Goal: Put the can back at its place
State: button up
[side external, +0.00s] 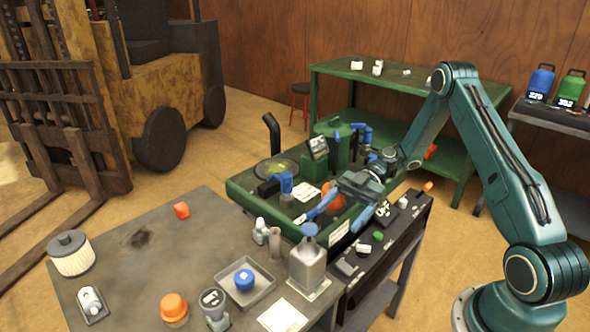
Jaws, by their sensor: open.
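A grey can (307,268) with a blue cap stands upright at the right corner of the grey table, on a pale square pad (322,288). My gripper (334,221) is open, with its two blue fingers spread. It hangs just behind and to the right of the can's cap in the picture. Nothing shows between the fingers. The left fingertip looks close to the cap, but I cannot tell whether it touches.
The green mower deck (240,193) lies behind, with an orange part (331,196) near my gripper. A grey tray (262,294) with a blue-capped item, a glass cylinder (274,243) and a white card (283,316) are near the can. A dark narrow bench (405,232) with small parts adjoins. The table's middle is mostly clear.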

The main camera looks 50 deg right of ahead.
jog(key=shift+r, duration=0.1)
jog(key=s+a+r+m+h, duration=0.3)
jog(key=r+m+h, duration=0.1)
jog(key=r+h, duration=0.15)
jog(key=s+a+r+m+h, duration=0.2)
jog(key=a+r+m+h, duration=0.15)
jog(key=r, duration=0.35)
jog(key=s+d+r+m+t+h, duration=0.1)
jog(key=s+r+m+t+h, duration=0.1)
jog(key=s+m, duration=0.3)
jog(key=s+d+r+m+t+h, duration=0.2)
jog(key=s+r+m, duration=0.3)
jog(key=s, duration=0.4)
jog(key=shift+s+d+r+t+h, duration=0.25)
jog(key=shift+s+t+h, duration=0.1)
jog(key=shift+t+h, duration=0.45)
